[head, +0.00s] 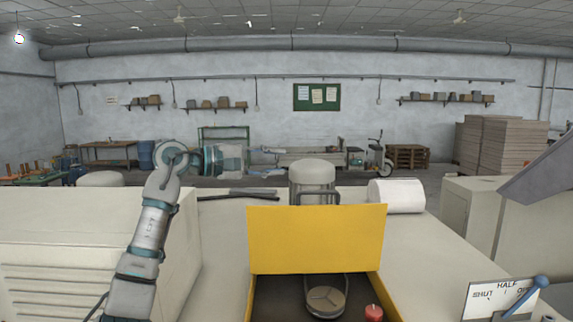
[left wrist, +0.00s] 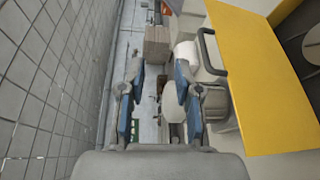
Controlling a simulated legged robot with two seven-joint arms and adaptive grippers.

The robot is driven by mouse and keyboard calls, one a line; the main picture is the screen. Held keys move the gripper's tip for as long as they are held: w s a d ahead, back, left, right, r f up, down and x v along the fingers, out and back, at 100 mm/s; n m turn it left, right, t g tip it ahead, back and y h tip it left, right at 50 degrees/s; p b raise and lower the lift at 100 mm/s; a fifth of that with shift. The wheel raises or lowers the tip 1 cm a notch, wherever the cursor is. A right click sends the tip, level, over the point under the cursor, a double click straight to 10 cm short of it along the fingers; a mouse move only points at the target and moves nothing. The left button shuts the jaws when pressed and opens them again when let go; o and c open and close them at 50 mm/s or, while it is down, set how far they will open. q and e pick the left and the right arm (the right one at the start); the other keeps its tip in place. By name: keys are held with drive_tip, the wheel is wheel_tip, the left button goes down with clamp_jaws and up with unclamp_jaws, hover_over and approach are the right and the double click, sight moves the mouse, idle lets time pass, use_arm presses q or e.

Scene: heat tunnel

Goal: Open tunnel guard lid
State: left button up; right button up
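The yellow guard lid (head: 316,240) stands raised in the head view, its flat face toward me. Below it the opening shows a dark interior with a round grey disc (head: 325,301) and a red knob (head: 374,312). A dark handle (head: 318,197) shows behind the lid's top edge. In the left wrist view the lid (left wrist: 265,75) is at the right, with its dark handle (left wrist: 210,50) on the near side. My left gripper (left wrist: 160,85) has its blue-padded fingers apart with nothing between them, beside the handle and not touching it. My right gripper is not in view.
A pale grey cylinder (head: 312,176) stands behind the lid, and a white roll (head: 397,195) lies right of it. A sign with a blue lever (head: 525,297) is at the front right. A pale cabinet (head: 60,250) is at the left.

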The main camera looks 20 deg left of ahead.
use_arm(q)
drive_tip(key=s+a+r, duration=0.2)
drive_tip(key=s+a, duration=0.2)
drive_tip(key=a, duration=0.3)
drive_tip(key=shift+r, duration=0.15)
idle(0.7)
